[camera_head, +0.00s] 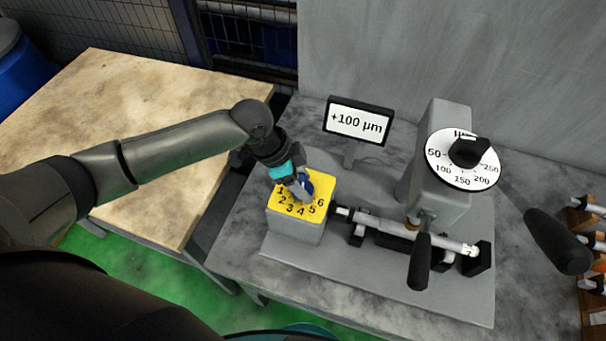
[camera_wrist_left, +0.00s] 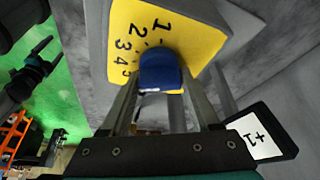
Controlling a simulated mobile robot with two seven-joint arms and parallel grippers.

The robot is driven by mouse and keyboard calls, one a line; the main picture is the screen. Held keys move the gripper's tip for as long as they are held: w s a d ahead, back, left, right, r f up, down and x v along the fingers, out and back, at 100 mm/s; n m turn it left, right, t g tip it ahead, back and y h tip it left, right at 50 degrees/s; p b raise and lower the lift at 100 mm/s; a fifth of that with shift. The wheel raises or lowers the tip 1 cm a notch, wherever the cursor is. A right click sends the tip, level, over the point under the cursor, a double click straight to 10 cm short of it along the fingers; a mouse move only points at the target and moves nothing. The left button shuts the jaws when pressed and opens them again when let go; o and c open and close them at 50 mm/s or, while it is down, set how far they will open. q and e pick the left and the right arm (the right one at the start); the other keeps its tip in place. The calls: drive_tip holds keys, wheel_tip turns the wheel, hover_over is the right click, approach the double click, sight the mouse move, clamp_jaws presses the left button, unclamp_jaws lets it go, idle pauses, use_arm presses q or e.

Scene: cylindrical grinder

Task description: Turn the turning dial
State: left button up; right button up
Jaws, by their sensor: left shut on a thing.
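The turning dial is a blue knob (camera_head: 309,183) on the yellow numbered face (camera_head: 284,211) of a grey box at the left of the grinder. The numbers 1 to 6 show around it in the head view. My left gripper (camera_head: 300,188) reaches down onto the knob from the upper left and is shut on it. In the left wrist view, the blue knob (camera_wrist_left: 160,71) sits between the two fingers of my left gripper (camera_wrist_left: 160,88). The fingers partly hide the knob and the numbers, so its exact setting cannot be told.
A display (camera_head: 358,121) behind the box reads "+100 µm". A white scale dial (camera_head: 461,172) with a black knob stands on the grinder column. A black-handled lever (camera_head: 420,262) and a shaft lie right of the box. A wooden table (camera_head: 130,90) stands left.

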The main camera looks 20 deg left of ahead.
use_arm(q)
drive_tip(key=n+p, duration=0.2)
drive_tip(key=p, duration=0.1)
drive_tip(key=shift+r+t, duration=0.25)
drive_tip(key=shift+t, duration=0.05)
drive_tip(key=shift+f+n+t+y+p, duration=0.25)
drive_tip(key=shift+n+y+p, duration=0.25)
drive_tip(key=shift+n+p, duration=0.75)
drive_tip(key=o, duration=1.3)
drive_tip(key=p+v, duration=0.1)
drive_tip(key=v, duration=1.4)
drive_tip(key=shift+s+r, duration=0.1)
drive_tip(key=shift+s, duration=0.05)
drive_tip(key=shift+s, duration=0.1)
